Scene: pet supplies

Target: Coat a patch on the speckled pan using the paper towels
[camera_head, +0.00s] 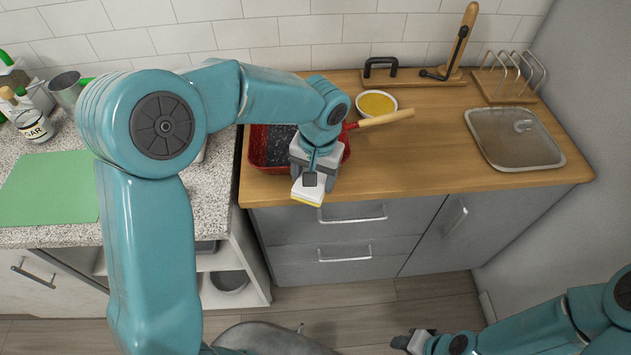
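The speckled pan (257,148) is red with a dark speckled inside and a wooden handle (387,118) pointing right. It sits on the wooden counter, partly hidden by my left arm. My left gripper (311,179) is in front of the pan, near the counter's front edge. It appears shut on a white folded pad, seemingly the paper towels (307,193), with a yellow lower edge. Whether the pad touches anything is unclear. My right gripper (408,342) is low at the bottom, away from the counter, and its fingers are too small to read.
A white bowl of yellow liquid (376,103) stands behind the pan handle. A glass-like lid or tray (515,138) and a wooden rack (505,85) are at right. A green board (48,188) lies on the left counter. The wooden counter's middle right is clear.

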